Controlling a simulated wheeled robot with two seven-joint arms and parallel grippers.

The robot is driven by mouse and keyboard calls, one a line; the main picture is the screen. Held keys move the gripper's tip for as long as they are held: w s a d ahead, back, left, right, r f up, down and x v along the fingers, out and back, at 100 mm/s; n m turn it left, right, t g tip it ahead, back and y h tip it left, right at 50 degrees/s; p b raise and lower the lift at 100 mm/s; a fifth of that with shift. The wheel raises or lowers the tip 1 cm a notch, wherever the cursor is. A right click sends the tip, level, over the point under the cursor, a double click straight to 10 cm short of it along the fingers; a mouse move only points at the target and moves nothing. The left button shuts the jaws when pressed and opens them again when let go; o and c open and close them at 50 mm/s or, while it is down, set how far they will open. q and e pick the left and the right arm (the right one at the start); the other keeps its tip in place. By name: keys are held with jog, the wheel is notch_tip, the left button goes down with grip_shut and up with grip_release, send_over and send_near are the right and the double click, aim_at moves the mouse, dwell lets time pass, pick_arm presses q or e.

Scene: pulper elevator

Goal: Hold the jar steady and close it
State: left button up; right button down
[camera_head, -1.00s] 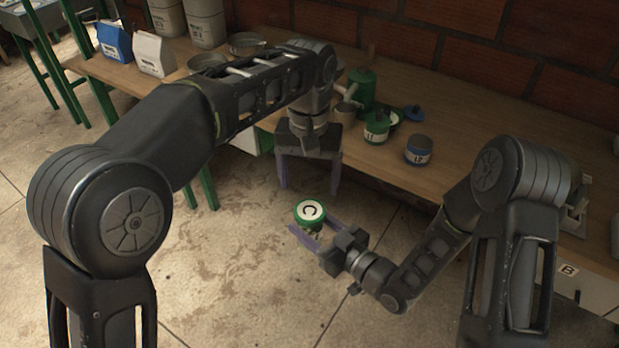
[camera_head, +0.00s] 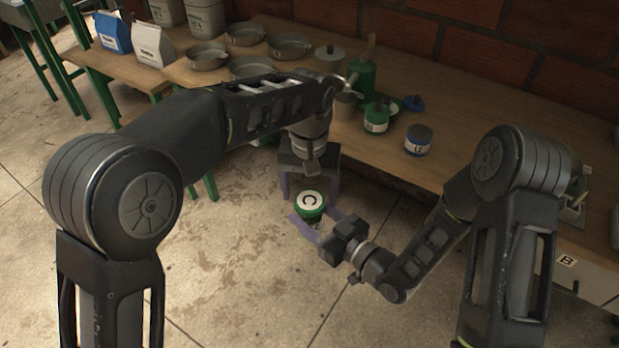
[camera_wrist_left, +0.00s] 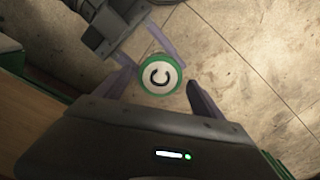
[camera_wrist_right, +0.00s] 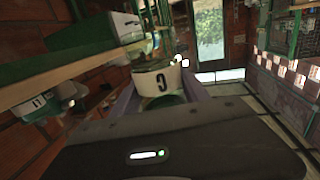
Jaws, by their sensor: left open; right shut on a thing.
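The jar (camera_head: 309,207) has a green lid with a white disc marked C. My right gripper (camera_head: 314,222) is shut on it and holds it in the air in front of the table. In the right wrist view the jar's white label with a C (camera_wrist_right: 161,84) shows between the fingers. My left gripper (camera_head: 308,190) is open above the jar, pointing down. In the left wrist view the lid (camera_wrist_left: 158,75) lies between and just beyond the open left fingers. I cannot tell whether the left fingers touch it, nor how firmly the lid is seated.
The wooden table (camera_head: 470,120) behind holds a green jar (camera_head: 376,118), a blue-lidded jar (camera_head: 418,140), a green bottle (camera_head: 362,78) and several metal pans (camera_head: 287,46). A blue bag (camera_head: 113,33) and white bag (camera_head: 153,46) stand at left. The floor (camera_head: 250,270) is clear.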

pick_arm(q)
jog(key=shift+f, duration=0.6)
jog(key=c, duration=1.5)
jog(key=o, duration=1.7)
jog(key=shift+c, duration=0.2)
jog(key=shift+r, duration=0.1)
notch_tip(320, 180, up, 7)
jog(key=shift+r, duration=0.15)
jog(key=shift+a, duration=0.1)
